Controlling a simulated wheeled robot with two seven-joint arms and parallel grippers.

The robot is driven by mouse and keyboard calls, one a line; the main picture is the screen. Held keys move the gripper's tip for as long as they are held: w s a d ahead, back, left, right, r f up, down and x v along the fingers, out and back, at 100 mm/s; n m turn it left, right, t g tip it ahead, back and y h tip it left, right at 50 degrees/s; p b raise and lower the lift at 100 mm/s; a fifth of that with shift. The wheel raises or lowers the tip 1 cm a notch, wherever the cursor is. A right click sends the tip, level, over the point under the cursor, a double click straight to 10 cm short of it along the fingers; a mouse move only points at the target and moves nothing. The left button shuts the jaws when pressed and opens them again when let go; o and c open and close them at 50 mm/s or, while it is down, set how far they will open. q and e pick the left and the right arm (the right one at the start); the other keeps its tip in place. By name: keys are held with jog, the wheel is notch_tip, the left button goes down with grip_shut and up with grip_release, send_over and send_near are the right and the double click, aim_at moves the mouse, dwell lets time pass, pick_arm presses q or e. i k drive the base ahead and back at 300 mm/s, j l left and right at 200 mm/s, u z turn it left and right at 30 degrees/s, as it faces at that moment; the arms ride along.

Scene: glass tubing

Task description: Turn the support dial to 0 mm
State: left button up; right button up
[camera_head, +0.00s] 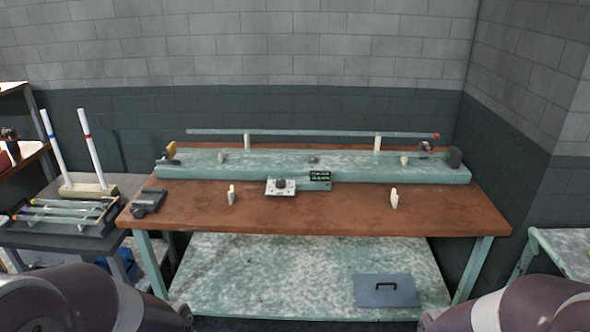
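A small pale control plate with a dark round dial (280,184) is fixed at the front of the long mottled green bench unit (400,170), near its middle. A small dark display with green text (319,176) stands just right of it. The text and the dial's setting are too small to read. A long thin glass tube (310,133) with a red right end rests level on two pale upright supports (247,142) behind the unit. Parts of my arms show at the bottom left and bottom right corners, well short of the table. Neither gripper shows.
The brown wooden table (350,210) carries two small pale posts (231,195), (394,198) and a dark device (148,202). A side table at left holds a tube rack (70,212) and two upright white tubes (92,150).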

aim_at(280, 183)
jog(key=i+l, duration=0.2)
jog(key=i, duration=0.3)
jog(key=i+l, duration=0.15)
jog(key=i, duration=0.35)
jog(key=i+l+u, duration=0.1)
jog(key=i, duration=0.4)
jog(key=i+l, duration=0.3)
jog(key=i, duration=0.15)
jog(key=i+l, duration=0.2)
jog(key=i, duration=0.3)
